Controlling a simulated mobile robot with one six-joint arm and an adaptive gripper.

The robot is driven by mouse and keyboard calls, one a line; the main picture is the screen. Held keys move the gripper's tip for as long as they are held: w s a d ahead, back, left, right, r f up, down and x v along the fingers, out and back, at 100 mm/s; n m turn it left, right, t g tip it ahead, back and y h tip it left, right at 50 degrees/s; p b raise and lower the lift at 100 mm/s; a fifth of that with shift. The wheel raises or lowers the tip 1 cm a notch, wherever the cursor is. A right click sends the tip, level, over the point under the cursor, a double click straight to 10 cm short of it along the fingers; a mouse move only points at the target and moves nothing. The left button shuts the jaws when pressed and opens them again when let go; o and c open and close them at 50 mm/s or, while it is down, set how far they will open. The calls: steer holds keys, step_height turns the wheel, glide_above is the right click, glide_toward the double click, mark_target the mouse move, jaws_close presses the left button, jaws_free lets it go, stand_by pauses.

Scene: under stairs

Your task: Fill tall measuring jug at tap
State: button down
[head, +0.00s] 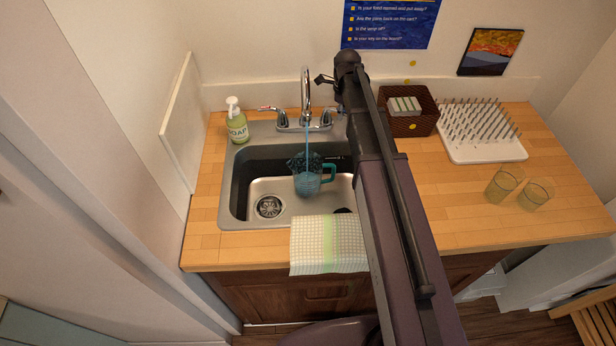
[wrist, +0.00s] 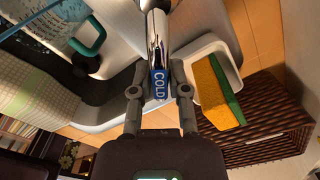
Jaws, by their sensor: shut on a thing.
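A clear blue measuring jug (head: 306,182) with a teal handle stands in the sink under the chrome tap (head: 305,92). A thin blue stream runs from the spout into it; I cannot tell the water level. In the wrist view, part of the jug shows at top left, with its teal handle (wrist: 93,36). My gripper (wrist: 160,92) is shut on the chrome cold tap handle (wrist: 157,38), which bears a blue COLD label between the fingers. In the head view my arm hides the gripper.
The sink (head: 228,195) holds the jug right of its drain (head: 269,206). A soap bottle (head: 237,124) stands at left; a checked towel (head: 328,245) hangs in front. A sponge (wrist: 219,90) lies beside my gripper. A brown basket (head: 410,128), drying rack (head: 485,153) and two glasses (head: 503,184) stand at right.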

steer(key=shift+w+d+n, duration=0.2)
steer(key=shift+w+n, duration=0.15)
steer(key=shift+n, duration=0.5)
steer(key=shift+w+d+n, duration=0.2)
steer(key=shift+w+n, duration=0.1)
steer(key=shift+n, duration=0.55)
steer(key=shift+w, duration=0.15)
steer(key=shift+w+d+n, duration=0.1)
steer(key=shift+w+n, duration=0.4)
steer(key=shift+n, duration=0.55)
steer(key=shift+w+n, duration=0.45)
steer(key=shift+n, duration=0.6)
jaws_free()
steer(key=shift+r, duration=0.1)
step_height(320, 180, up, 7)
steer(key=p, duration=0.7)
